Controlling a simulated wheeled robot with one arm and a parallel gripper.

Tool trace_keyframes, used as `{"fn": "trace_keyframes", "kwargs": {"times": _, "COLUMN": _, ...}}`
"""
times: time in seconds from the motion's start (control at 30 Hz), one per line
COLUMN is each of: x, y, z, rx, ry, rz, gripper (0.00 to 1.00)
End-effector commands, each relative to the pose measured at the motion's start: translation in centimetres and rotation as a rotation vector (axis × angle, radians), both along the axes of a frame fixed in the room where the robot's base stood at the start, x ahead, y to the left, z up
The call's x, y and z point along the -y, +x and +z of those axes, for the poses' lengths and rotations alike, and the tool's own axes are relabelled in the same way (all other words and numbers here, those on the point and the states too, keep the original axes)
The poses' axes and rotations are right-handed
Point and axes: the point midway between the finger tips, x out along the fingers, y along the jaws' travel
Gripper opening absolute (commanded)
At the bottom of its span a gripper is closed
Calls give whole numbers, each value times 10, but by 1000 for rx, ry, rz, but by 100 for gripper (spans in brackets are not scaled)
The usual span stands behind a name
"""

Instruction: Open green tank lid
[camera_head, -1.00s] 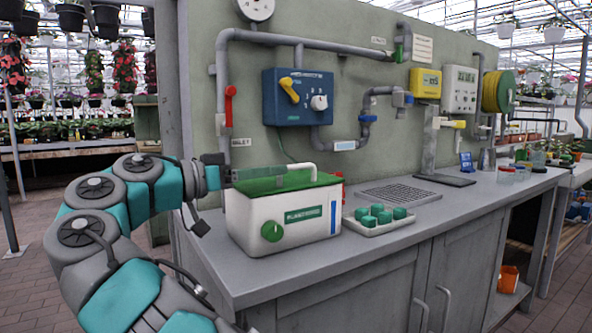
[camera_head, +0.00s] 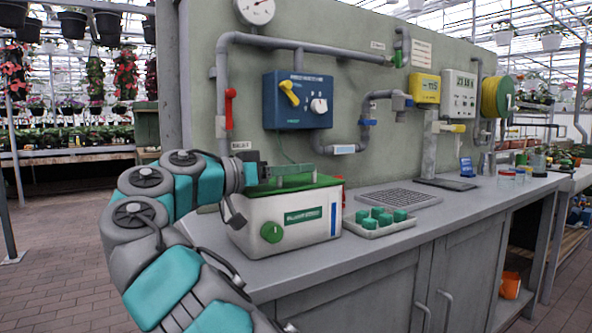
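The tank (camera_head: 288,224) is a white box on the bench, with a green lid (camera_head: 330,181), a green knob (camera_head: 271,232) and a green label on its front. The lid lies flat on top and looks shut. My gripper (camera_head: 312,170) reaches in from the left, just above the lid, its fingers pointing right across the lid's middle. The lid's white handle does not show; the gripper covers the place where it stood. The fingers are seen side-on, so their gap, and any hold on the handle, cannot be made out.
A white tray (camera_head: 372,231) with several green pots stands right of the tank, with a grey drain grate (camera_head: 399,198) behind it. A blue control box (camera_head: 298,99) and pipes (camera_head: 222,90) are on the wall behind.

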Motion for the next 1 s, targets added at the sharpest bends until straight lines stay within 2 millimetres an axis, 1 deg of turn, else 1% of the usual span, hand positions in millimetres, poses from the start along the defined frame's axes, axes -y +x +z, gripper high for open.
{"fn": "trace_keyframes", "kwargs": {"times": 0.03, "x": 0, "y": 0, "z": 0, "rx": 0, "ry": 0, "rz": 0, "gripper": 26}}
{"fn": "trace_keyframes", "kwargs": {"times": 0.27, "x": 0, "y": 0, "z": 0, "rx": 0, "ry": 0, "rz": 0, "gripper": 0}}
{"fn": "trace_keyframes", "kwargs": {"times": 1.0, "x": 0, "y": 0, "z": 0, "rx": 0, "ry": 0, "rz": -1, "gripper": 0}}
